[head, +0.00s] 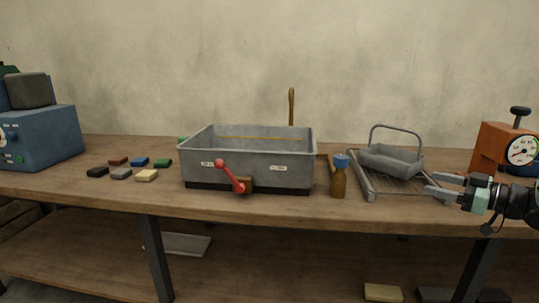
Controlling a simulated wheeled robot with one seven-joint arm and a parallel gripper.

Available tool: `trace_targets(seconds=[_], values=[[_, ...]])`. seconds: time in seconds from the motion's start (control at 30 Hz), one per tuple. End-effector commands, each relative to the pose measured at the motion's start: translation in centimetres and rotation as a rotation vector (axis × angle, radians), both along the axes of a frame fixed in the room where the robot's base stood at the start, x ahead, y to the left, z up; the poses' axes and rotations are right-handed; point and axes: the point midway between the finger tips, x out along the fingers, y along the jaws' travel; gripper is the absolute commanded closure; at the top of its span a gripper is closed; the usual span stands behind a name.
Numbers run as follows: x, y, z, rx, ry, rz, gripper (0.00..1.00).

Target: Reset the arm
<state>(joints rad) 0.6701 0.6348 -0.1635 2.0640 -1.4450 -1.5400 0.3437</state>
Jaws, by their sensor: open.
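My gripper (440,186) is at the right of the head view, its two grey fingers pointing left and spread apart with nothing between them. It hangs in front of the right end of a wire rack (366,186), near the table's front edge. My arm comes in from the right edge of the view. Whether the lower finger is close to the rack or only in front of it, I cannot tell.
On the wooden bench (250,207) stand a grey bin (250,167) with a red lever (230,176), a brown bottle (339,181), a handled basket (392,161) on the rack, an orange gauge box (493,143), small coloured blocks (140,162) and a blue machine (45,138).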

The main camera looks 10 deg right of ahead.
Motion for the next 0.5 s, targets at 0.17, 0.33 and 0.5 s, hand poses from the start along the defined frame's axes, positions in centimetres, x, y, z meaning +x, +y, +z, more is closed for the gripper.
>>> trace_targets(seconds=[0.17, 0.33, 0.5], values=[[2.9, 3.0, 0.4, -0.062, 0.023, -0.053, 0.36], [5.8, 7.1, 0.9, -0.133, 0.073, -0.127, 0.36], [7.5, 14.2, 1.1, -0.222, 0.187, -0.213, 0.36]])
